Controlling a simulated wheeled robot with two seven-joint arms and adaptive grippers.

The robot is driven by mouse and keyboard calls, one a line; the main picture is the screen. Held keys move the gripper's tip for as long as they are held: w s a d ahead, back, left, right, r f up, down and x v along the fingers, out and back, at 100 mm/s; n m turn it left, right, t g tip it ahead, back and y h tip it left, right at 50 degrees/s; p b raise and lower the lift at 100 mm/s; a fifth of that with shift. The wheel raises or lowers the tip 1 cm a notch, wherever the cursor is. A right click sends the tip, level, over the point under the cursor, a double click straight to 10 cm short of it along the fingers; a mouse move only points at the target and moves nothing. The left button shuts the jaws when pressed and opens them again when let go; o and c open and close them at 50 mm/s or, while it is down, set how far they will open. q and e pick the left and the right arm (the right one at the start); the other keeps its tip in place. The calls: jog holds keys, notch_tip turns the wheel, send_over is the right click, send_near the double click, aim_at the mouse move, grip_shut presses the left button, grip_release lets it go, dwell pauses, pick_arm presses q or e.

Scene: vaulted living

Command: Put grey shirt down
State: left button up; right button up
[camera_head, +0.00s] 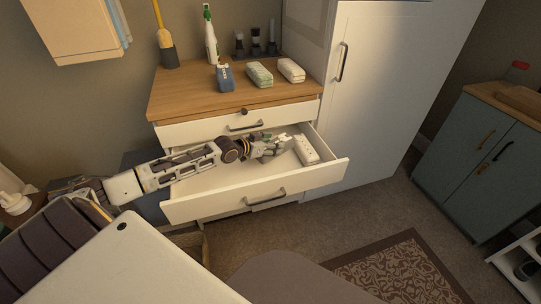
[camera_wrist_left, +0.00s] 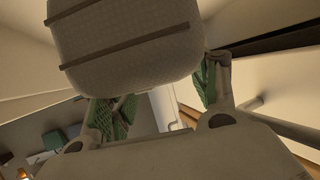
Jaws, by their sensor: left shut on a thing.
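The grey shirt shows in the left wrist view as a rounded, folded grey bundle (camera_wrist_left: 125,45) with dark stripes, between the fingers. My left gripper (camera_head: 282,145) reaches in from the left over the open drawer (camera_head: 215,184) and is shut on the shirt. The left gripper's green-padded fingers also show in the left wrist view (camera_wrist_left: 160,95). In the head view the shirt is small and mostly hidden by the gripper, so I cannot tell whether it touches the drawer floor. My right gripper is not in view.
A white item (camera_head: 306,150) lies at the drawer's right end. The left part of the drawer floor is bare. On the wooden top (camera_head: 190,95) stand a blue folded item (camera_head: 225,78), a green-striped one (camera_head: 259,74), a white one (camera_head: 291,70) and a spray bottle (camera_head: 211,40).

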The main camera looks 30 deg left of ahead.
pick_arm(q)
jog(key=shift+f, duration=0.6)
jog(key=shift+f+b, duration=0.35)
jog(key=shift+f, duration=0.2)
notch_tip(320, 180, down, 2)
jog(key=shift+f+b, duration=0.2)
jog(key=shift+b, duration=0.2)
jog(key=shift+f, duration=0.1)
jog(key=o, duration=1.1)
jog(key=shift+f, duration=0.1)
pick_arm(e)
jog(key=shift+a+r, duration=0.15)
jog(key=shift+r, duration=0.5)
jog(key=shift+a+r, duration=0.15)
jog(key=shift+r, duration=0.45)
